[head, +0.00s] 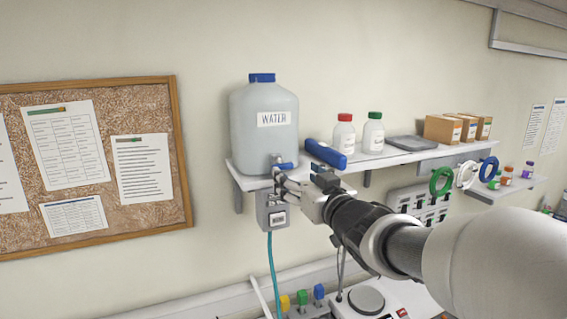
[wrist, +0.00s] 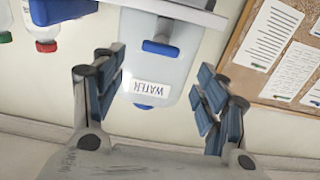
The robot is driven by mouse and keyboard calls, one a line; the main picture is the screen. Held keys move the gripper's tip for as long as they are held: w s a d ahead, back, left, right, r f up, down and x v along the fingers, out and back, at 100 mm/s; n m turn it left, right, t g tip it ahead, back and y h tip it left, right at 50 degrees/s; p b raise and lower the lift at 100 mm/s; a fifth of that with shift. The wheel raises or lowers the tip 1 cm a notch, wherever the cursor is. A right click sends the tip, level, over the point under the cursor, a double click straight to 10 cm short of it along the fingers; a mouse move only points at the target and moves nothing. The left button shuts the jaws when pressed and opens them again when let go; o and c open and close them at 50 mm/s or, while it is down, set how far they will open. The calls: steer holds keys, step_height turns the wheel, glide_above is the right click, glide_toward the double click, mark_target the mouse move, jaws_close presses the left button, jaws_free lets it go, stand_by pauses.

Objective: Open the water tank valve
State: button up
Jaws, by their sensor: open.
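The water tank (head: 264,118) is a translucent jug with a blue cap and a WATER label, standing on the wall shelf. Its valve (head: 285,166) has a blue handle and sits low on the tank's front. My gripper (head: 298,183) is close to the valve in the head view and partly overlaps the area below it. In the wrist view the tank (wrist: 178,69) appears upside down, and the blue valve handle (wrist: 160,48) lies between the two spread fingers. My gripper (wrist: 162,68) is open and empty there. I cannot tell whether a finger touches the handle.
A grey box (head: 273,213) with a teal hose hangs below. A cork board (head: 150,105) is at left.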

mark_target(284, 165)
steer(key=p+x, duration=0.1)
steer(key=x, duration=0.8)
steer(key=shift+c, duration=0.3)
steer(key=c, duration=1)
